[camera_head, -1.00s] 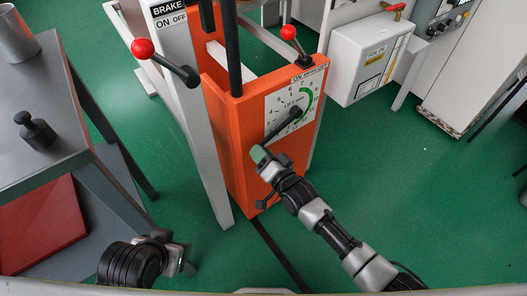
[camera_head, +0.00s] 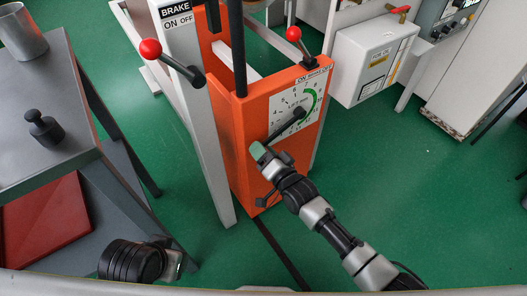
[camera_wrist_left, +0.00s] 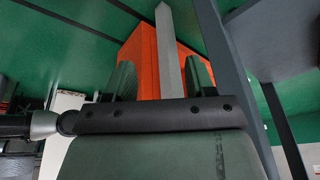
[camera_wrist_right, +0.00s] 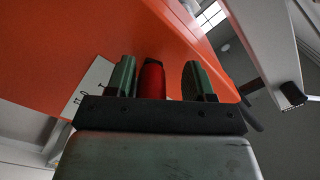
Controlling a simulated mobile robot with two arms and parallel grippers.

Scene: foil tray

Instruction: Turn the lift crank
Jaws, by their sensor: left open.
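The lift crank (camera_head: 286,125) sits on the dial face of the orange lift box (camera_head: 243,140), its dark arm slanting down-left from the hub. My right gripper (camera_head: 259,150) is at the crank's lower end and hides the handle in the head view. In the right wrist view, the red crank handle (camera_wrist_right: 151,78) stands between my two green fingers, close to the left one, with a gap to the right one. My left gripper (camera_head: 175,264) is low at the left, far from the crank, open and empty in the left wrist view (camera_wrist_left: 160,78).
A grey table (camera_head: 75,110) with a dark weight (camera_head: 42,128), a metal cup (camera_head: 22,35) and a red panel (camera_head: 45,225) is at left. A red-knobbed brake lever (camera_head: 150,49) and another red-knobbed lever (camera_head: 294,34) stick out above. Green floor is free at right.

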